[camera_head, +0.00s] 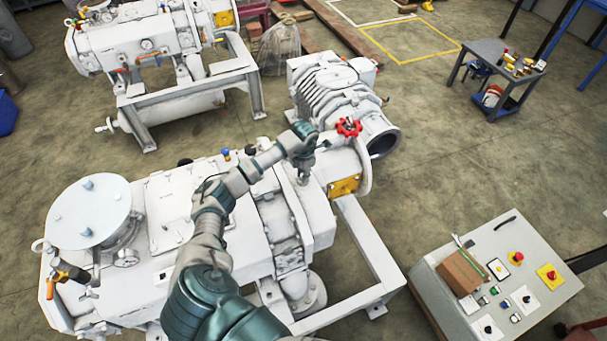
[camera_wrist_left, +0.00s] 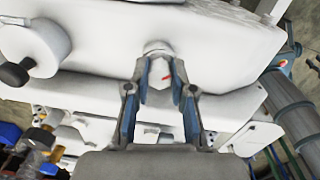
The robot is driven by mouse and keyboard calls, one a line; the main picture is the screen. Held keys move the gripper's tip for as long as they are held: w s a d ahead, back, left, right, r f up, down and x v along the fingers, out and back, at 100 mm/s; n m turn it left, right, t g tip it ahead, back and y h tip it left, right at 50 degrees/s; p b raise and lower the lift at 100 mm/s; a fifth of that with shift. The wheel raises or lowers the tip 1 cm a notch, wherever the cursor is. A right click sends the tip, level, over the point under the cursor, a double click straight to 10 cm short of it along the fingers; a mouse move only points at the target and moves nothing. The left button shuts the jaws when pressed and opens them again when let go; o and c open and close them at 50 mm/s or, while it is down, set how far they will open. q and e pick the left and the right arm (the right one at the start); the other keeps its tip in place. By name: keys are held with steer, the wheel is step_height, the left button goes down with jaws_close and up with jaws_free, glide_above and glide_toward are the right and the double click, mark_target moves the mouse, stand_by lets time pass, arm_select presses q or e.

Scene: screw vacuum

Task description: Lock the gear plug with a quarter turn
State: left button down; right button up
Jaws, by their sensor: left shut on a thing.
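My left gripper (camera_head: 304,168) reaches over the white vacuum pump (camera_head: 180,210) in the head view, with its fingers pointing down near the pump's right end. In the left wrist view the gripper (camera_wrist_left: 161,92) is shut on the gear plug (camera_wrist_left: 157,72), a small white-grey knob with a red mark. The plug sits against the white housing (camera_wrist_left: 225,32), with a blue-padded finger on each side. In the head view the plug is too small and hidden by the gripper to make out. My right gripper is not in view.
A red handwheel (camera_head: 349,127) stands close to the right of the gripper, above a yellow plate (camera_head: 344,186). A control panel (camera_head: 500,270) is at the lower right. A small tool table (camera_head: 500,60) stands at the upper right. The floor between is clear.

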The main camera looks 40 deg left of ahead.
arm_select(q)
steer(key=m+b, duration=0.1)
steer(key=m, duration=0.2)
steer(key=shift+a+f, duration=0.1)
steer(key=shift+f, duration=0.05)
steer(key=m+b, duration=0.1)
steer(key=m, duration=0.3)
steer(key=shift+s, duration=0.1)
steer(key=c, duration=0.9)
jaws_free()
step_height(320, 180, up, 12)
steer(key=shift+f, duration=0.15)
